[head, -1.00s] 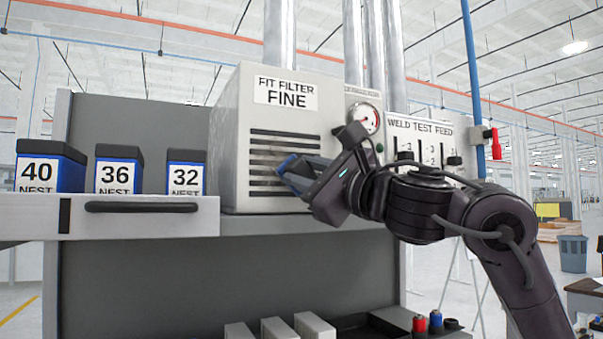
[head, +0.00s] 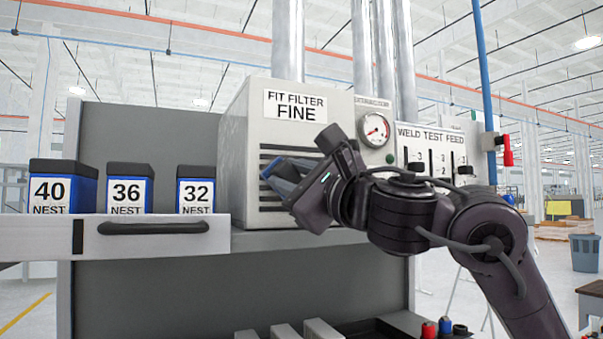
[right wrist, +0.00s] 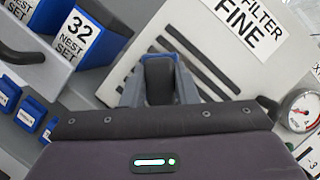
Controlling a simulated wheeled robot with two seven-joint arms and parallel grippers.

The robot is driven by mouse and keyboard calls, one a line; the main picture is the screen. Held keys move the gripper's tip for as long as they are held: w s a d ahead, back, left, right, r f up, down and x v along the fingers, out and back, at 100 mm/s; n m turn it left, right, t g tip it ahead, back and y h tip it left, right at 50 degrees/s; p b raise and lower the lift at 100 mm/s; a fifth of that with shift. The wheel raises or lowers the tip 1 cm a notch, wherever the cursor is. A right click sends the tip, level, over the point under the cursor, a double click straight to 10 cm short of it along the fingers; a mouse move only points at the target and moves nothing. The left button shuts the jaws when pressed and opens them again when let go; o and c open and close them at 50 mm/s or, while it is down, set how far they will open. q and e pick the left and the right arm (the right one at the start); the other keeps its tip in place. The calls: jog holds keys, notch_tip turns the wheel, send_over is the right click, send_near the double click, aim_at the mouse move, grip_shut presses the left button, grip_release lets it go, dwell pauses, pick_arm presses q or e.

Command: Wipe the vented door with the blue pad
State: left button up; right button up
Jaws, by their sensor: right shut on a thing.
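The vented door (head: 264,140) is the pale front panel with dark slots below the "FIT FILTER FINE" label. It also shows in the right wrist view (right wrist: 213,48). My right gripper (head: 283,178) is shut on the blue pad (head: 275,168), in front of the left part of the slots. In the right wrist view, the jaws surround a dark block with blue edges; most of the pad is hidden there. I cannot tell whether the pad touches the door. My left gripper is not in view.
Blue bins marked 40 (head: 50,190), 36 (head: 128,190) and 32 (head: 195,190) stand in a drawer with a dark handle (head: 153,228), left of the door. A pressure gauge (head: 375,128) and the weld test feed panel (head: 433,150) are to its right.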

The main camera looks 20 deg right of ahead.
jog(key=shift+a+p, duration=0.3)
jog(key=shift+a, duration=0.7)
jog(key=shift+a+r, duration=0.1)
jog(key=shift+a, duration=0.7)
jog(key=shift+d+r+p, duration=0.15)
jog(key=shift+r+p, duration=0.8)
jog(key=shift+p, duration=0.05)
jog(key=shift+d+f+b, duration=0.1)
jog(key=shift+d+b, duration=0.2)
jog(key=shift+d, duration=1.65)
jog(key=shift+w+d+b, duration=0.1)
jog(key=shift+d+b, duration=0.25)
jog(key=shift+d, duration=1.5)
jog(key=shift+a, duration=0.1)
